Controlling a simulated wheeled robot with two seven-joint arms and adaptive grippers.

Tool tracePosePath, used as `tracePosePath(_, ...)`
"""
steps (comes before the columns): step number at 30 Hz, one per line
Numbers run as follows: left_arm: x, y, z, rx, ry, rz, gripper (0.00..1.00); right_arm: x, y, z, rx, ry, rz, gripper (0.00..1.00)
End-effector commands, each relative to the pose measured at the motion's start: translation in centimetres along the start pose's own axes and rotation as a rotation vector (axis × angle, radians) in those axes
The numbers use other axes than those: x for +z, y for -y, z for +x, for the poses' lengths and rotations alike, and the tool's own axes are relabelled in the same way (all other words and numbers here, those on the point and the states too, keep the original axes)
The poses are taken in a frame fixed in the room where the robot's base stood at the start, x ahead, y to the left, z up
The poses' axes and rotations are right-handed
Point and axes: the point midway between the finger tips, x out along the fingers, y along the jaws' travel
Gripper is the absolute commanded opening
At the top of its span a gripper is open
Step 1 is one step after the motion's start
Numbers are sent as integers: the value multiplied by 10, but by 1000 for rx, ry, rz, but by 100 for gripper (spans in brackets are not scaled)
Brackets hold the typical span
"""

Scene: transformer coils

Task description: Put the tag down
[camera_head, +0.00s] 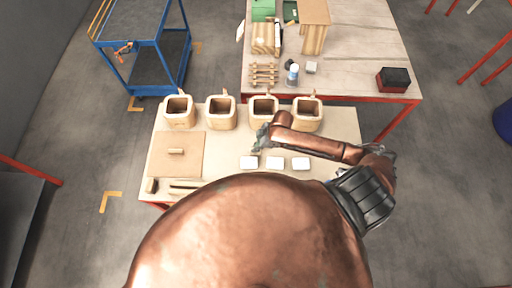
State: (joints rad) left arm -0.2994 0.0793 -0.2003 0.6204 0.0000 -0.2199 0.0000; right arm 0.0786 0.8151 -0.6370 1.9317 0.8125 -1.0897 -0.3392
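Several tan, square-sided coils with dark openings stand in a row at the back of the near table: far-left coil (179,112), second coil (221,113), third coil (263,104), far-right coil (307,113). Three white tags lie in a row in front of them: left tag (249,162), middle tag (274,163), right tag (300,164). My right gripper (260,140) is just in front of the third coil, above and behind the left tag. Its fingers are too small to tell whether they are open or hold a tag. My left gripper is not in view.
A brown board (177,162) with a small block lies at the near table's left. My large copper-coloured body part hides the front edge. Behind stands a second table (350,70) with a bottle (293,74) and wooden parts. A blue cart (145,45) stands back left.

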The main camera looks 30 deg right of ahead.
Motion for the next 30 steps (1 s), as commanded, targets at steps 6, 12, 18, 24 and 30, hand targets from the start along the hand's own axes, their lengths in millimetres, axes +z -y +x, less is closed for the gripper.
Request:
tracePosePath(6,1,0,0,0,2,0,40,2,0,4,0,1,0,7)
tracePosePath(12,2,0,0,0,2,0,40,1,0,3,0,1,0,21)
tracePosePath(18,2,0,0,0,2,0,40,2,0,3,0,1,0,22)
tracePosePath(24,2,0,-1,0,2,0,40,-2,0,-4,1,-1,-1,22)
tracePosePath(30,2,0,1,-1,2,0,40,-2,-1,-38,3,2,-3,22)
